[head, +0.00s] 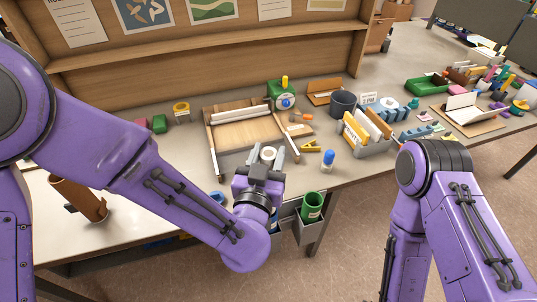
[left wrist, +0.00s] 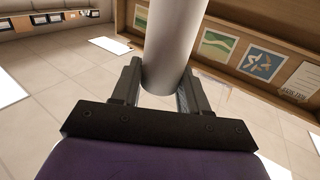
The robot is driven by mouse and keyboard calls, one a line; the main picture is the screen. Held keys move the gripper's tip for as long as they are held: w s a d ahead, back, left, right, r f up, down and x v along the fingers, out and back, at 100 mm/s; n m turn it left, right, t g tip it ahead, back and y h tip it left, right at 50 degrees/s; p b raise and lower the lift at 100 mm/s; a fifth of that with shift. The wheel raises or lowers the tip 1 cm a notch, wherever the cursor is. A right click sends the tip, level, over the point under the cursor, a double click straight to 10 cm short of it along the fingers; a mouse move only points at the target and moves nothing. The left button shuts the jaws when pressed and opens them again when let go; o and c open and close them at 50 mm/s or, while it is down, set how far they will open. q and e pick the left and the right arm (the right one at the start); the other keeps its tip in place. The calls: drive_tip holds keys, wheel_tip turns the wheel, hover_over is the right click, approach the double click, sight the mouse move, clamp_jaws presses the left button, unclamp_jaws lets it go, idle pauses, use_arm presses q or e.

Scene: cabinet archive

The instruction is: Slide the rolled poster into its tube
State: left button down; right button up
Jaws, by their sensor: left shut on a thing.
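My left gripper (head: 264,172) is shut on a white rolled poster (head: 268,154) near the table's front edge, in front of a wooden tray. In the left wrist view the rolled poster (left wrist: 172,45) is a smooth pale cylinder between the two fingers of the left gripper (left wrist: 160,88), reaching up out of the picture. A brown open tube (head: 78,199) stands tilted on the white surface at the left. A green open tube (head: 312,206) sits in a grey holder at the table's front edge. I cannot tell which tube is the poster's. My right arm shows, but its gripper does not.
The wooden tray (head: 246,134) has white rolls along its back. A blue-capped bottle (head: 328,161), a yellow clip (head: 308,146) and a file box (head: 368,132) stand to its right. A wooden shelf back rises behind. The white surface by the brown tube looks mostly clear.

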idle(0.3)
use_arm(q)
drive_tip(key=shift+f+b, duration=9.65)
drive_tip(key=shift+f, duration=1.7)
drive_tip(key=shift+c, duration=2.4)
unclamp_jaws()
drive_tip(key=shift+r, duration=0.2)
drive_tip(key=shift+s, duration=0.15)
